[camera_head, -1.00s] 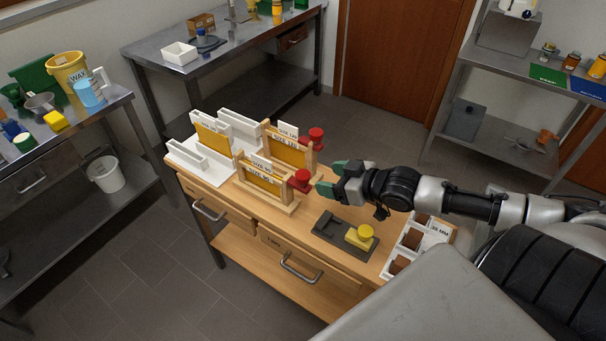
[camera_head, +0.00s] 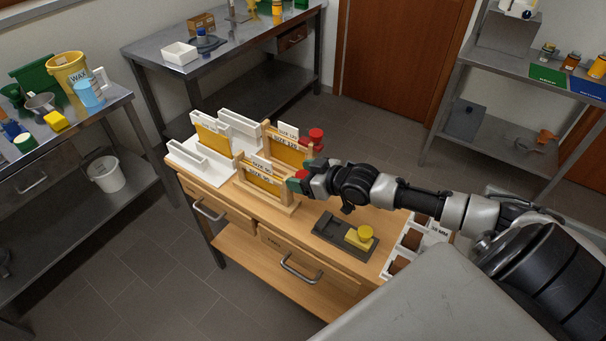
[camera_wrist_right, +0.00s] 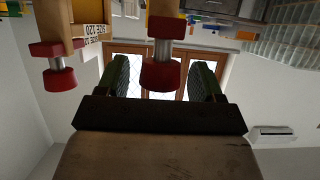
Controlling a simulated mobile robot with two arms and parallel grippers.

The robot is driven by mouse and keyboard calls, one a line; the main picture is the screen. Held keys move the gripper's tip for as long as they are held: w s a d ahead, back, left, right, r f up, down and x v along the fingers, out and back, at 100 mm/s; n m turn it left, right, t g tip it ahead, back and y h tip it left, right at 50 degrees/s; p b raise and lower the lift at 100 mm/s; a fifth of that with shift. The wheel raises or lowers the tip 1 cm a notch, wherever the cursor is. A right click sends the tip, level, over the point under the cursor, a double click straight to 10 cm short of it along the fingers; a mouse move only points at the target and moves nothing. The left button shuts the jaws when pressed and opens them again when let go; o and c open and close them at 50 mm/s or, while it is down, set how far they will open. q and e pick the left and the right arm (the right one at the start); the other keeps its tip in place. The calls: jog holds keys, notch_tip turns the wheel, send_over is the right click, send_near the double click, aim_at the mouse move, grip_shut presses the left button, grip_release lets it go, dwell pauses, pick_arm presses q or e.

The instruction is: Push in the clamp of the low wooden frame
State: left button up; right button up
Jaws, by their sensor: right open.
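The low wooden frame (camera_head: 283,204) stands at the front of the wooden bench and holds a yellow sheet (camera_head: 262,185). Its red clamp (camera_head: 301,174) is at its right end, partly hidden by my right gripper (camera_head: 298,184). In the right wrist view, the red clamp knob (camera_wrist_right: 161,76) on a metal shaft sits between the two open fingers (camera_wrist_right: 161,80), apart from both. Some shaft shows between the knob and the red block on the frame's post. My left gripper is not in view.
A taller wooden frame with its own red clamp (camera_head: 316,135) stands just behind. White racks (camera_head: 186,160) are to the left.

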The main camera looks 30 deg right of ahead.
jog(key=shift+c, duration=0.5)
grip_shut()
jog(key=shift+w+a+b, duration=0.1)
jog(key=shift+w+b, duration=0.25)
jog(key=w+b, duration=0.1)
jog(key=w+a, duration=0.1)
jog(key=w, duration=0.1)
jog(key=shift+w+a+b, duration=0.15)
jog(key=shift+a+b, duration=0.05)
jog(key=shift+b, duration=0.2)
jog(key=shift+r, duration=0.1)
jog(key=shift+c, duration=1)
grip_release()
jog(key=o, duration=0.3)
jog(key=shift+w+a, duration=0.1)
